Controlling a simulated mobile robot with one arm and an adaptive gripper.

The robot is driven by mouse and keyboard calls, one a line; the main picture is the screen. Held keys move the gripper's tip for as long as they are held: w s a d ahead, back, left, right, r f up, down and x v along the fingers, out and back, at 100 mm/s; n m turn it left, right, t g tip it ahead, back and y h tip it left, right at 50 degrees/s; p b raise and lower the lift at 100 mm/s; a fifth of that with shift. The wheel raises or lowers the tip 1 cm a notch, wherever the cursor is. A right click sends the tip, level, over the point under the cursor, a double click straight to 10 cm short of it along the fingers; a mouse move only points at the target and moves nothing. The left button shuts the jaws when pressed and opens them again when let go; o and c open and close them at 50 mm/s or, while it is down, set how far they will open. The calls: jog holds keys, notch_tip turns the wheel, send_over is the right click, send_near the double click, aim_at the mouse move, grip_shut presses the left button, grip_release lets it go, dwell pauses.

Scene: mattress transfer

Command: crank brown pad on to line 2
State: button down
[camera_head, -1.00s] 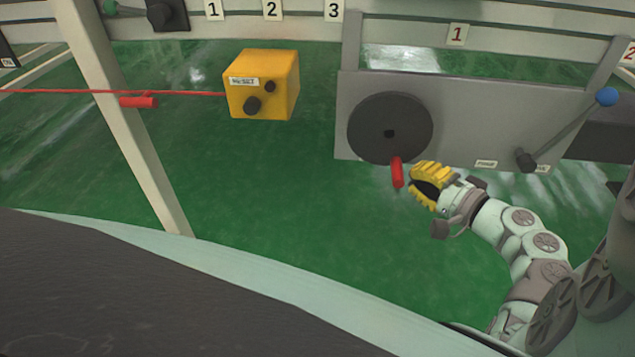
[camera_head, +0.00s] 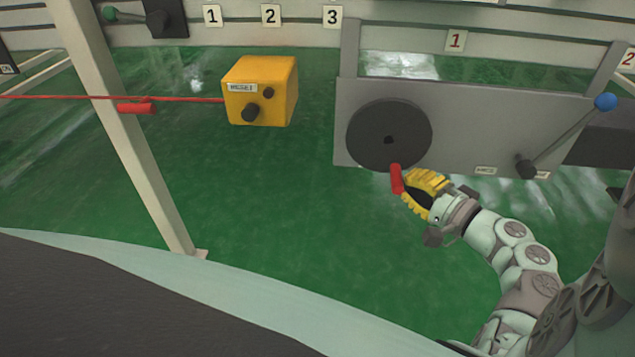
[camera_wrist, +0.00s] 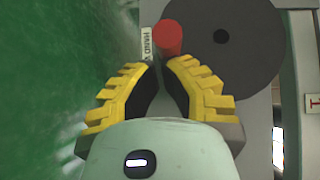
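The crank is a dark round wheel (camera_head: 390,130) on a grey panel (camera_head: 460,115), with a red handle (camera_head: 397,179) at its lower edge. My gripper (camera_head: 413,189) is just right of and below the handle. In the wrist view, the yellow fingers of my gripper (camera_wrist: 166,85) are open. The red handle (camera_wrist: 168,36) shows end-on just beyond the gap between the fingertips, and part of the wheel (camera_wrist: 222,70) is behind it. I cannot tell whether a finger touches the handle. No brown pad can be made out.
A lever with a blue knob (camera_head: 606,102) stands right of the wheel. A pale post (camera_head: 140,150) stands left. Number plates 1, 2 (camera_head: 270,15) and 3 line the back rail.

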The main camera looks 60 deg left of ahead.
jog(key=shift+s+a+f+m+y, duration=0.1)
jog(key=shift+s+f+m+y, duration=0.05)
jog(key=shift+f+m+y, duration=0.2)
